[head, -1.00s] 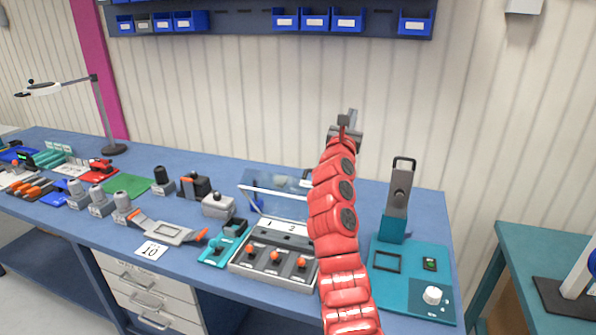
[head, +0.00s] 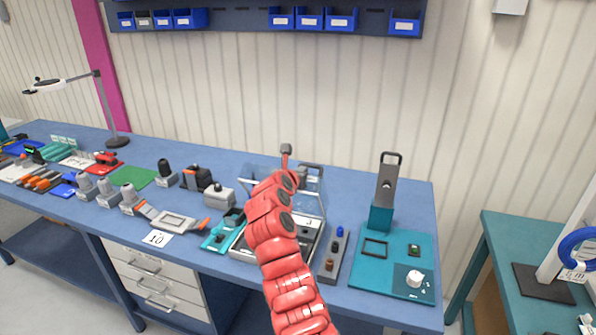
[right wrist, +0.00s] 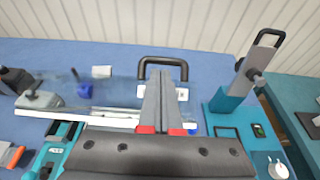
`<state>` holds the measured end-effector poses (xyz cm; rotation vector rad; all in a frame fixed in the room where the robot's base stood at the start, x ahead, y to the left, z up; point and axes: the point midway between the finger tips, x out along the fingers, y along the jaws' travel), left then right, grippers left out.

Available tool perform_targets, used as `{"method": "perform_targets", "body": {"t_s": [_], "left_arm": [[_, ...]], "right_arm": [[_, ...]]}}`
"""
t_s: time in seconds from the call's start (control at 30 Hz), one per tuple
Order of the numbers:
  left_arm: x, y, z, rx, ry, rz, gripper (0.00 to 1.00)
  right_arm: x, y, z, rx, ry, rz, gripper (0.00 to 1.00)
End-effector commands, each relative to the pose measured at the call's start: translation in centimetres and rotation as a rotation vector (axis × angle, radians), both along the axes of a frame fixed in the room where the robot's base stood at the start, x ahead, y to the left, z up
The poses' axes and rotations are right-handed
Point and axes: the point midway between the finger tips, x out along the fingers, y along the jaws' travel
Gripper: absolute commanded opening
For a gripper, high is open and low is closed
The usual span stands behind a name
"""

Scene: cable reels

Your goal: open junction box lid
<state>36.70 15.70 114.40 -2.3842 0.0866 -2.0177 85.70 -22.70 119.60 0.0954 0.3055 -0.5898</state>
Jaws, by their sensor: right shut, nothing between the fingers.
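The junction box (head: 240,254) is a grey case on the blue bench, with numbered labels on its top. My right arm covers most of it in the head view. Its clear lid (head: 318,197) stands raised at the back of the box; its exact angle is hard to tell. In the right wrist view the lid's pale edge bar (right wrist: 75,114) runs across to my fingers. My right gripper (head: 286,149) is shut and empty above the lid, and its fingers also show in the right wrist view (right wrist: 160,76). Whether they touch the lid I cannot tell. My left gripper is out of view.
A black arched handle (right wrist: 163,62) stands just beyond my fingers. A teal fixture (head: 384,222) with a grey upright is to the right. A grey strip with knobs (head: 335,256) lies beside the box. Teal and grey parts crowd the left.

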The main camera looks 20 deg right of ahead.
Motion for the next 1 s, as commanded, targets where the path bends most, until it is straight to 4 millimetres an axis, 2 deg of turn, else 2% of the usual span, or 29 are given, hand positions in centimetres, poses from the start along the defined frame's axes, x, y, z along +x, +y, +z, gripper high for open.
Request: {"method": "perform_targets", "body": {"t_s": [0.2,0.4,1.0], "left_arm": [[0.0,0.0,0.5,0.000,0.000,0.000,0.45],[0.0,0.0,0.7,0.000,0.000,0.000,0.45],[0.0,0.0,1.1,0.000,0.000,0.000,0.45]], "right_arm": [[1.7,-1.4,-0.6,0.002,0.001,-0.005,0.00],[2.6,-1.9,-1.1,0.000,0.000,-0.001,0.00],[2.9,-2.1,-1.0,0.005,0.009,-0.002,0.00]]}}
